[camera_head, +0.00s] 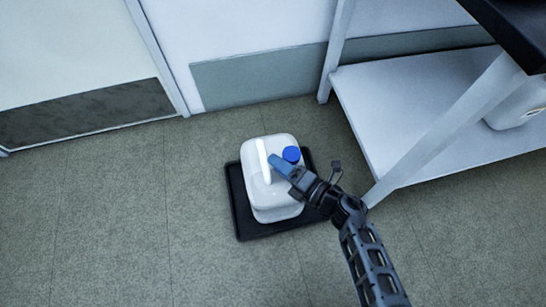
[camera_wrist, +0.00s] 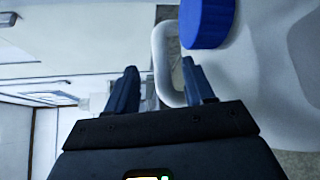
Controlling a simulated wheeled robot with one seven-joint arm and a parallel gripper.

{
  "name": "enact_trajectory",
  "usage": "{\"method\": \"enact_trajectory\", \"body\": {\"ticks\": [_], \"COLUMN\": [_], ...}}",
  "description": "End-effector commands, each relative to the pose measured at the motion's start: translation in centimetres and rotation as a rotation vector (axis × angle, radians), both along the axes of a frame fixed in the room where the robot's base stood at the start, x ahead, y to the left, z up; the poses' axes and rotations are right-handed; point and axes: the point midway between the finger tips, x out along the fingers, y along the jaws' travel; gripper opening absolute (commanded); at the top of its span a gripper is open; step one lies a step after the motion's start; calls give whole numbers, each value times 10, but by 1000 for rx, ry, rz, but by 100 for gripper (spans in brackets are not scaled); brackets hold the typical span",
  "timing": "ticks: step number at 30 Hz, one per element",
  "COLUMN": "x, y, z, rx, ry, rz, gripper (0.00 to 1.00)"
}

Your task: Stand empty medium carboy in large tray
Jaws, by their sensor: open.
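A white carboy (camera_head: 275,203) with a blue cap (camera_head: 291,154) and a top handle (camera_head: 263,160) stands upright in a black tray (camera_head: 240,215) on the floor. My gripper (camera_head: 275,163) is at the top of the carboy, beside the cap and at the handle. In the wrist view the blue cap (camera_wrist: 207,22) is close at the top. The white handle loop (camera_wrist: 158,60) shows between the two open fingers, with the right finger in front of the loop's opening. I cannot tell whether either finger touches the handle. The carboy's inside is not visible.
A white shelf rack (camera_head: 400,100) stands to the right, its leg close to my arm. Another white container (camera_head: 515,108) sits on its low shelf. A wall with grey panels (camera_head: 260,75) is behind. The floor (camera_head: 110,220) on the left is clear.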

Motion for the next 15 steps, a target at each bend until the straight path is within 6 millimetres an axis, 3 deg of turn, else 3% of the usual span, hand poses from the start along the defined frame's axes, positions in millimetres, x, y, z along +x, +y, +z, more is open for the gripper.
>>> {"method": "enact_trajectory", "body": {"ticks": [6, 15], "x": [-28, -51], "y": [-37, -66], "z": [10, 13], "rx": [-1, 0], "ry": [1, 1], "rz": [-3, -2], "gripper": [53, 53]}}
